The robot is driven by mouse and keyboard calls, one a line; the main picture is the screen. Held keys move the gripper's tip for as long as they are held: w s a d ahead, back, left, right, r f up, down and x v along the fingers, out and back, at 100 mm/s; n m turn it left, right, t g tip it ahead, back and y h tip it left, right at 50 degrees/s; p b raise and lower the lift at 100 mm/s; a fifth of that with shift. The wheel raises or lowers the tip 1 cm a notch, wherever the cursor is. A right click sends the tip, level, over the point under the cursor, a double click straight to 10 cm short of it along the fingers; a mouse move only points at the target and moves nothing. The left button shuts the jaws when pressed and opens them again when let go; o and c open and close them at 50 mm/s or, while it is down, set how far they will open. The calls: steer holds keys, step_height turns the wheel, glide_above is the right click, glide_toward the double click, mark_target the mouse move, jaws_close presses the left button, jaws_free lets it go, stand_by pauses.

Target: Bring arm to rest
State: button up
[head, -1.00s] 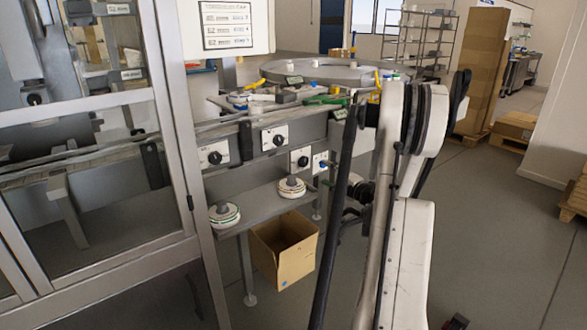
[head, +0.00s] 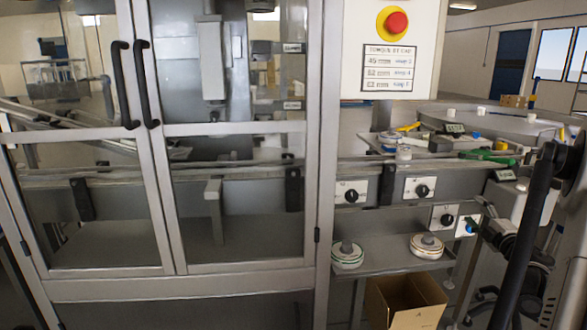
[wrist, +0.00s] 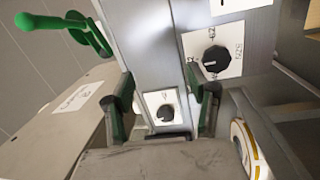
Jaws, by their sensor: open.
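My gripper (wrist: 163,105) shows in the wrist view with its two dark and green fingers spread apart. Nothing is between the fingers. Beyond them is a grey machine front with a small dial (wrist: 165,113) and a larger black dial (wrist: 214,59). In the head view my arm stands at the right edge, partly cut off by the frame. I cannot make out the gripper's fingertips there.
A glazed machine cabinet (head: 160,285) fills the left. A cardboard box (head: 417,310) sits below the shelf with two round change parts (head: 427,245). In the wrist view, a green-knobbed lever (wrist: 60,22) and a grey box (wrist: 80,105) are at left.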

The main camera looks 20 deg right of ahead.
steer(key=w+a+r+m+h, duration=0.3)
steer(key=w+a+r+m, duration=0.3)
steer(key=a+r, duration=0.6)
steer(key=a+r+m+g+h, duration=0.1)
steer(key=a+r+m+g, duration=0.3)
steer(key=a, duration=0.8)
steer(key=s+a+f+m+g+y, duration=0.1)
steer(key=s+a+f+g+y, duration=0.15)
steer(key=s+a+f, duration=0.75)
steer(key=s+a+f+m+g+y, duration=0.15)
steer(key=s+a+y, duration=0.3)
steer(key=a, duration=1.15)
steer(key=s+a+f+m+g+y, duration=0.1)
steer(key=s+a+f+g+y, duration=0.25)
steer(key=s+a, duration=0.7)
step_height(320, 180, up, 16)
steer(key=w+a+p, duration=0.1)
steer(key=w+p, duration=0.2)
steer(key=p, duration=1.3)
steer(key=shift+a+f, duration=0.25)
steer(key=shift+a, duration=0.05)
steer(key=shift+t+h, duration=0.25)
